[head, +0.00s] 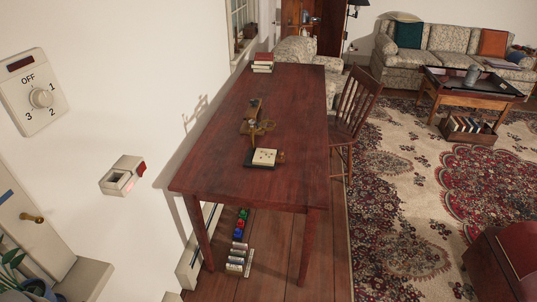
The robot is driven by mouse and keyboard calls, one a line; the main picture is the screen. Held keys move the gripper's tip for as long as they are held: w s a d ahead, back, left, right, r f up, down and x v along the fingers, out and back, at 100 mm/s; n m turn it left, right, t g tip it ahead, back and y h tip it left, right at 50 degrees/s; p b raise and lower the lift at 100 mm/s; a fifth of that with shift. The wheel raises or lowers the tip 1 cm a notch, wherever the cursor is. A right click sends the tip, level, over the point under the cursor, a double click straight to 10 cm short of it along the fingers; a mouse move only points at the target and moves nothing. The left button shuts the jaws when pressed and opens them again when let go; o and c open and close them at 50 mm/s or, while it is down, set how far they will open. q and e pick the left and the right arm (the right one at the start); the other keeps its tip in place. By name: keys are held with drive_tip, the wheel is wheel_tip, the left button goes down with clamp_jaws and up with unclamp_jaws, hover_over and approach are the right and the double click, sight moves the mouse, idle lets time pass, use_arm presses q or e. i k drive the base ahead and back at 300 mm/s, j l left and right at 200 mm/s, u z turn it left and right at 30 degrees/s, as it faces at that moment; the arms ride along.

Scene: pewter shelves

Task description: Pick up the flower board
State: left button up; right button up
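No board with a clearly readable flower picture shows in the head view. A small cream square board with dark marks (264,157) lies on a black base near the front part of the red-brown wooden table (290,110). Its marks are too small to tell whether they are flowers. Just behind it stand small wooden and brass-coloured items (254,125). Neither of my grippers is in view.
Stacked books (263,62) lie at the table's far end. A wooden chair (355,105) stands at its right side. Small coloured items (240,232) sit under the table. A wall dial (36,95) and a cabinet (30,225) are at left. Patterned rug (405,190) lies right.

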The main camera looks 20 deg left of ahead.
sight(263, 157)
drive_tip(key=i+l+u, duration=0.1)
drive_tip(key=i+u, duration=0.2)
drive_tip(key=i, duration=0.15)
drive_tip(key=i+l+u, duration=0.25)
drive_tip(key=i, duration=0.2)
drive_tip(key=i+l+u, duration=0.3)
drive_tip(key=i, duration=0.15)
